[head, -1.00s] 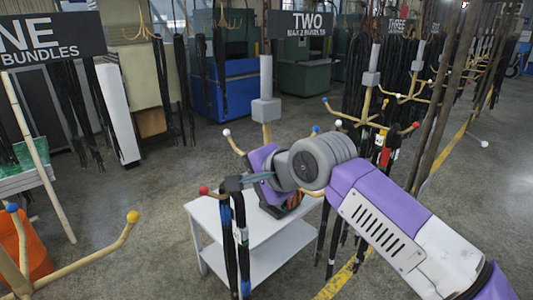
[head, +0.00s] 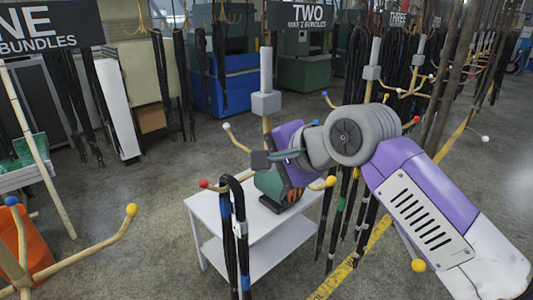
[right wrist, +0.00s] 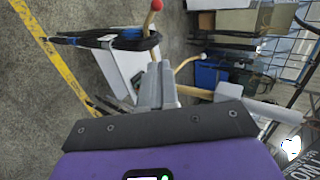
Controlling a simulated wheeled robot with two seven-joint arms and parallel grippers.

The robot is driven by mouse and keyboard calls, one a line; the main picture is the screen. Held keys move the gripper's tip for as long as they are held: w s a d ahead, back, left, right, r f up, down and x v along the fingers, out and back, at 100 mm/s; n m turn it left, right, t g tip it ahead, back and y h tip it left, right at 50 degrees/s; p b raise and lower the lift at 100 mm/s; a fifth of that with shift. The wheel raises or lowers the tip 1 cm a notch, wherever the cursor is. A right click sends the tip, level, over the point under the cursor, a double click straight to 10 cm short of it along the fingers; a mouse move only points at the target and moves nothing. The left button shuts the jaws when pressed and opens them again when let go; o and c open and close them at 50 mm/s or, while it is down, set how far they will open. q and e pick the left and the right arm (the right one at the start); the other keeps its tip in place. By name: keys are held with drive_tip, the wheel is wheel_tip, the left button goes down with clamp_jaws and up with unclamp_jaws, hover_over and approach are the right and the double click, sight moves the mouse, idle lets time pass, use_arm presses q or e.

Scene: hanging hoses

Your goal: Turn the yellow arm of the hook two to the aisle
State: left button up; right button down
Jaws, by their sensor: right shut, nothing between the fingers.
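Hook two is a tan post with a grey block (head: 266,103) under the TWO sign (head: 300,16). A white-tipped arm (head: 228,127) points back left. My right gripper (head: 262,160) is shut and empty in front of the post, above the bundle; its fingers (right wrist: 157,85) show closed together. My left gripper is out of view.
A white table (head: 207,212) stands below the hook. Another hook's yellow-tipped arm (head: 131,210) reaches in at the lower left, by an orange bin (head: 38,245). More hose bundles hang behind my right arm. Open floor lies to the left.

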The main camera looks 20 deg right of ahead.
drive_tip(key=s+d+b, duration=0.1)
drive_tip(key=s+d, duration=0.2)
drive_tip(key=s, duration=0.5)
drive_tip(key=shift+s+d+b, duration=0.15)
drive_tip(key=shift+d+b, duration=0.1)
drive_tip(key=shift+b, duration=0.15)
